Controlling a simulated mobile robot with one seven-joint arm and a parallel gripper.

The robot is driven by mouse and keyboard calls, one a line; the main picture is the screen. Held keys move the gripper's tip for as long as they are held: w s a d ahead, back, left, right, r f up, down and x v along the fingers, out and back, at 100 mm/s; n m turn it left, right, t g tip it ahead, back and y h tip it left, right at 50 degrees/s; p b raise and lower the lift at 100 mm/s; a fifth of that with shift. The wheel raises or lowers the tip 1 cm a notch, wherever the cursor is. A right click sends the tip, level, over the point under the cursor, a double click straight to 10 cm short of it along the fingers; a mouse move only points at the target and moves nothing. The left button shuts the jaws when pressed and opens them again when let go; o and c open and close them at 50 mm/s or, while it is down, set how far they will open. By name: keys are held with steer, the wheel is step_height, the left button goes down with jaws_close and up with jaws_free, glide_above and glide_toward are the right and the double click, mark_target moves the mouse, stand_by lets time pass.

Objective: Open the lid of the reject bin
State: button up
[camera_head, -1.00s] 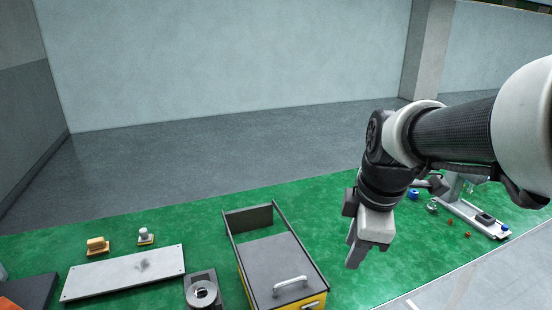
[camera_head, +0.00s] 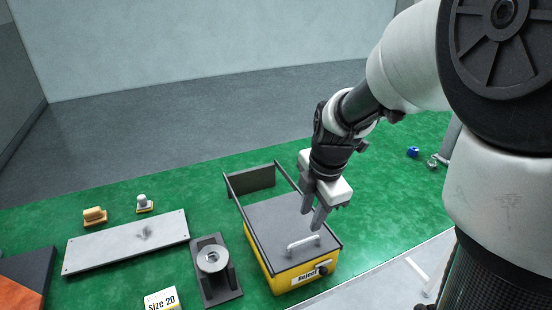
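The reject bin (camera_head: 288,281) is a yellow box with a "Reject" label on its front. Its dark grey lid (camera_head: 274,220) lies flat and closed on top, with a pale bar handle (camera_head: 303,244) near the front edge. A dark frame with an upright back plate rises behind the lid. My gripper (camera_head: 310,223) points down over the right part of the lid, just behind and above the handle. Its two fingers are apart with nothing seen between them. I cannot tell whether a fingertip touches the lid or handle.
Left of the bin is a dark fixture with a metal ring (camera_head: 212,259), then a grey plate (camera_head: 127,243). A "Size 20" box (camera_head: 161,298) is at the front. Green mat is free right of the bin.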

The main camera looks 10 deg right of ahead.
mark_target(303, 241)
steer(key=f, duration=0.3)
steer(key=w+f, duration=0.1)
steer(key=f, duration=0.2)
steer(key=w+f+b, duration=0.1)
steer(key=f, duration=0.3)
steer(key=shift+a+f, duration=0.1)
steer(key=shift+a, duration=0.2)
jaws_close()
